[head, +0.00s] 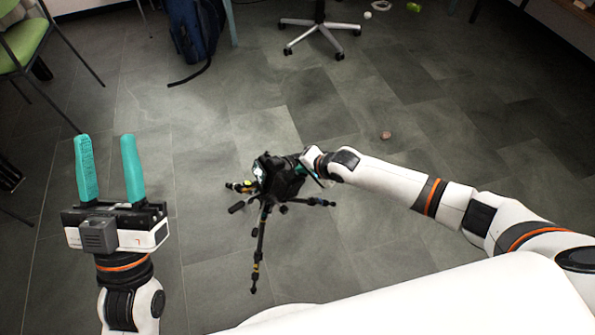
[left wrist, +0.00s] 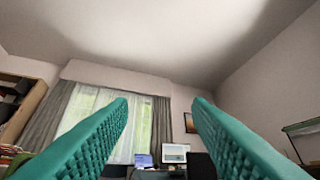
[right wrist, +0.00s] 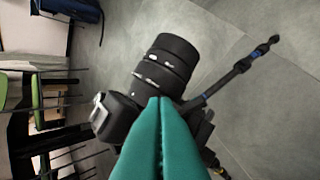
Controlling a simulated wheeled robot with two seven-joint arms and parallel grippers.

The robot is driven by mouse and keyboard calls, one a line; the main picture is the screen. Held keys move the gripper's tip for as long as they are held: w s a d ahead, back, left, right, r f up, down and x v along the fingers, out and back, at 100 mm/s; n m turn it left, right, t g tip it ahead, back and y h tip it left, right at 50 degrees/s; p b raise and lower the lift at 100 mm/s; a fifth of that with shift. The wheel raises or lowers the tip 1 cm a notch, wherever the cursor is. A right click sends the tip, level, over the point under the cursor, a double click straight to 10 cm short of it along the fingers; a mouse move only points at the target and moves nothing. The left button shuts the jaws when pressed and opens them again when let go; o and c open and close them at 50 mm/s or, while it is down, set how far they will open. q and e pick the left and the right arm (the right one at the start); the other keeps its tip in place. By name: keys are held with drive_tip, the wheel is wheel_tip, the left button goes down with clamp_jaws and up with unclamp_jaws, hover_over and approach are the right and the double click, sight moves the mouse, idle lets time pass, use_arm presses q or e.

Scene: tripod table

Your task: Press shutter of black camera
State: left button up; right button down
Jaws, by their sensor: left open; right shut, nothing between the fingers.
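The black camera (head: 277,177) sits on a black tripod (head: 258,240) in the middle of the head view. The right wrist view shows the camera's thick lens (right wrist: 166,66) and its body (right wrist: 116,116) beyond my fingers. My right gripper (head: 309,167) is at the camera's right side, its fingers shut together and empty. In the right wrist view the right fingertips (right wrist: 160,100) overlap the camera near the lens base; I cannot tell whether they touch it. The shutter button cannot be made out. My left gripper (head: 104,140) is open, raised and empty, well left of the camera.
A green chair (head: 25,45) stands at the upper left. A blue backpack (head: 195,30) and a wheeled chair base (head: 320,30) are at the back. A small reddish object (head: 386,135) lies on the floor. The floor around the tripod is mostly clear.

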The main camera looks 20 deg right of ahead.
drive_tip(key=shift+d+r+p, duration=0.15)
drive_tip(key=shift+r+p, duration=0.3)
drive_tip(key=shift+p, duration=0.05)
use_arm(q)
drive_tip(key=shift+w+d+f+g+y, duration=0.2)
drive_tip(key=shift+w+f+g+y, duration=0.5)
drive_tip(key=shift+w+f+g, duration=1.05)
use_arm(e)
drive_tip(key=shift+r, duration=0.1)
use_arm(q)
drive_tip(key=shift+s+f, duration=0.1)
use_arm(e)
drive_tip(key=shift+w+d+r+p, duration=0.1)
drive_tip(key=shift+d+r+p, duration=0.1)
drive_tip(key=shift+r+p, duration=0.2)
use_arm(q)
wheel_tip(320, 180, down, 15)
drive_tip(key=s+a+g+y+p, duration=0.1)
drive_tip(key=a+g+y+p, duration=0.1)
drive_tip(key=g, duration=0.9)
drive_tip(key=shift+s+a+n+y+p, duration=0.15)
drive_tip(key=shift+a+n+y+p, duration=0.2)
drive_tip(key=shift+y+p, duration=0.5)
use_arm(e)
drive_tip(key=r, duration=0.1)
drive_tip(key=d+r, duration=0.1)
drive_tip(key=r, duration=0.1)
drive_tip(key=shift+w+d+r, duration=0.3)
drive_tip(key=shift+w+r, duration=0.05)
drive_tip(key=shift+w, duration=0.05)
